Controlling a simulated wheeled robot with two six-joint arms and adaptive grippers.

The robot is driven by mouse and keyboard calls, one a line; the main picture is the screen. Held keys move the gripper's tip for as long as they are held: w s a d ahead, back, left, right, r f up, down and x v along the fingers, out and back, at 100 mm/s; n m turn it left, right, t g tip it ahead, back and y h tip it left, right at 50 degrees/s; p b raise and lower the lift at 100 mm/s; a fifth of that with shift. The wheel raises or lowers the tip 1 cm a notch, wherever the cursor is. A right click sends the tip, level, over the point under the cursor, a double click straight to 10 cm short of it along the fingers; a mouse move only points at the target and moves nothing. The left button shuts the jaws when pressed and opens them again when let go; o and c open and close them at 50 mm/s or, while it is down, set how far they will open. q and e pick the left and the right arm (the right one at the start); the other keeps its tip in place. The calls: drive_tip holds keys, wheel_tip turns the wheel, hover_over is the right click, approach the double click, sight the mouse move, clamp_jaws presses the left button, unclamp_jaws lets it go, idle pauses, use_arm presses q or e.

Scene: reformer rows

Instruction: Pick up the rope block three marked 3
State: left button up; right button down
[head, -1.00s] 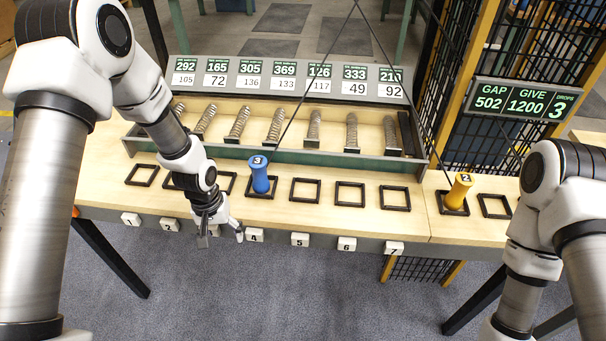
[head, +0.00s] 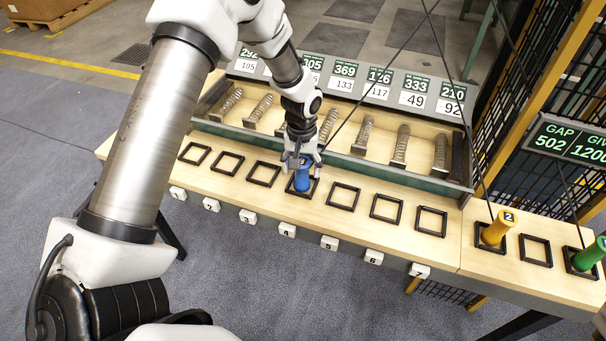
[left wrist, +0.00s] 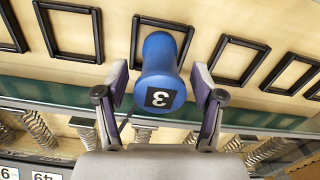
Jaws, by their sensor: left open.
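The blue rope block marked 3 (head: 302,181) stands upright in a square black frame on the wooden bench, fourth from the left. In the left wrist view it (left wrist: 160,68) shows its round top with the 3 label. My left gripper (head: 303,165) is above and around the block's top in the head view. In the left wrist view the open fingers (left wrist: 162,88) are on either side of the block, with a visible gap at each side. My right gripper is out of view.
Empty black frames (head: 343,195) line the bench on both sides. Behind them is a tray (head: 325,163) of metal springs below number cards. A yellow block marked 2 (head: 494,228) and a green block (head: 589,254) stand to the right. Numbered white tags (head: 287,230) run along the front edge.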

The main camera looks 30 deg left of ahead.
use_arm(q)
drive_tip(key=shift+w+f, duration=0.25)
drive_tip(key=shift+f, duration=0.45)
drive_tip(key=shift+s+r, duration=0.15)
drive_tip(key=shift+s, duration=0.05)
drive_tip(key=c, duration=0.9)
clamp_jaws()
drive_tip(key=shift+w, duration=0.1)
drive_tip(key=shift+r, duration=0.1)
drive_tip(key=shift+r+b, duration=0.3)
drive_tip(key=shift+r, duration=0.3)
drive_tip(key=shift+s+r+b, duration=0.2)
drive_tip(key=shift+r+b, duration=0.15)
drive_tip(key=shift+r, duration=0.65)
drive_tip(key=s+d+r+b, duration=0.1)
drive_tip(key=s+d, duration=0.3)
drive_tip(key=s, duration=0.2)
drive_tip(key=s+d+r+b, duration=0.1)
drive_tip(key=s+d+b, duration=0.15)
drive_tip(key=s, duration=0.45)
wheel_tip(320, 180, up, 8)
drive_tip(key=d+p, duration=0.1)
drive_tip(key=p, duration=0.7)
drive_tip(key=shift+s+f, duration=0.25)
drive_tip(key=shift+s, duration=0.05)
